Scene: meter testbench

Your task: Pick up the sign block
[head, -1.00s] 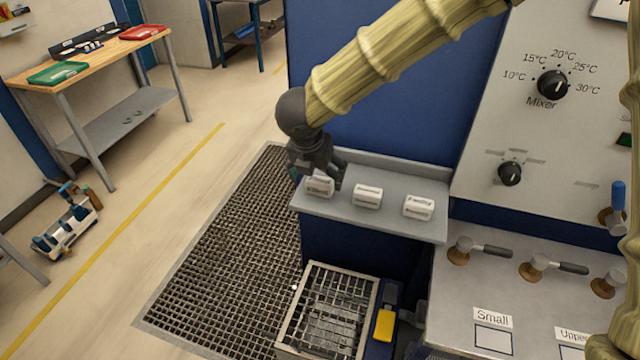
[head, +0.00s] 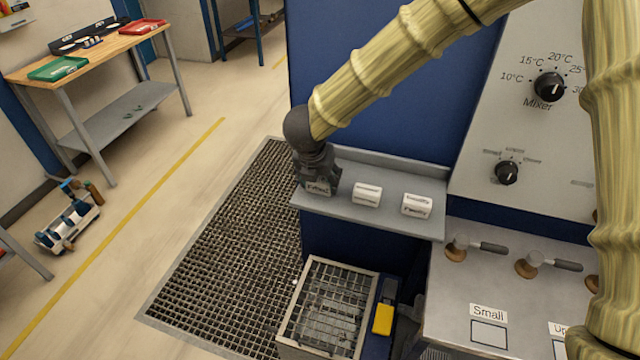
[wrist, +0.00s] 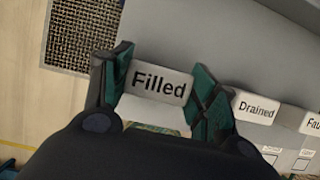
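The white sign block marked "Filled" (head: 318,188) is at the left end of the grey shelf. My gripper (head: 317,183) is down at this block and covers much of it in the head view. In the wrist view the "Filled" block (wrist: 159,82) is between the two green-padded fingers of my gripper (wrist: 160,88), one finger close along each side. I cannot tell whether the pads press on it. Two other white sign blocks stand to its right: the "Drained" block (head: 367,194) and the "Faulty" block (head: 416,205).
The grey shelf (head: 345,208) has a raised back edge against a blue panel (head: 390,135). A wire basket (head: 325,310) and a floor grate (head: 225,250) are below. The control panel (head: 500,120) with knobs and the bench with levers (head: 480,280) are at the right.

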